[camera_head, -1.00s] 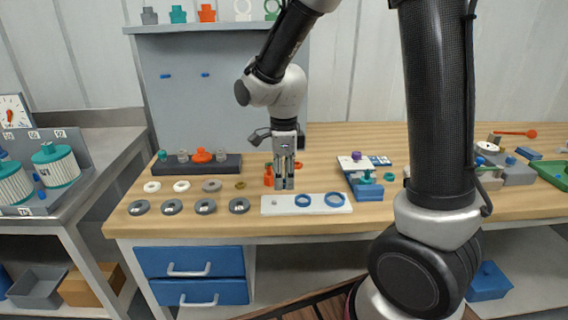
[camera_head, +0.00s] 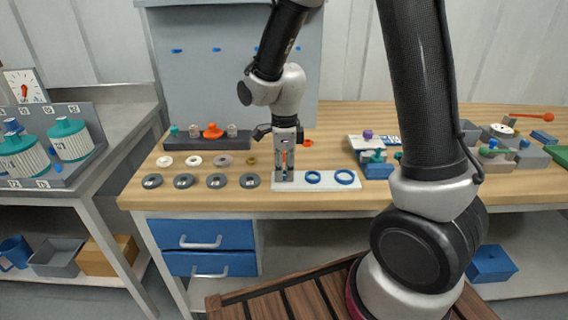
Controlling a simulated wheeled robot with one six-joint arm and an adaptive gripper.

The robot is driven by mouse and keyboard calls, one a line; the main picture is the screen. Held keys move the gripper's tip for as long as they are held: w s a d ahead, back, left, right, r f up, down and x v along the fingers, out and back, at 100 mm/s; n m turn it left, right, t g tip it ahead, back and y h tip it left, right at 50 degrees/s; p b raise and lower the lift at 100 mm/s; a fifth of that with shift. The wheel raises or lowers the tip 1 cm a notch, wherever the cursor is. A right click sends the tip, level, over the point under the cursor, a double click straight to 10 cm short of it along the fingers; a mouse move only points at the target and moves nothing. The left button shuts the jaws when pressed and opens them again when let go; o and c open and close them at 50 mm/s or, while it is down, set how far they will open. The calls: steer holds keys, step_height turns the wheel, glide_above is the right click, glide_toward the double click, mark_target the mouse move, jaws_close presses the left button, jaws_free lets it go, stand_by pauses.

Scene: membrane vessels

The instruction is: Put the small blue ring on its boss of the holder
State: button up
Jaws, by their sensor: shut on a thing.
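The white holder plate (camera_head: 329,185) lies near the front edge of the wooden bench. The small boss at the left end is hidden behind the gripper. I cannot tell whether the held thing touches it.
Several dark grey discs (camera_head: 216,181) lie left of the plate, close to my gripper, with lighter rings (camera_head: 193,160) behind them. A dark rack (camera_head: 179,142) stands further back. A blue block (camera_head: 376,170) stands right of the plate. Bare bench lies behind the plate.

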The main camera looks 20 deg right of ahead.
steer(key=shift+f, duration=0.25)
steer(key=o, duration=0.8)
step_height(320, 180, up, 12)
stand_by(0.7)
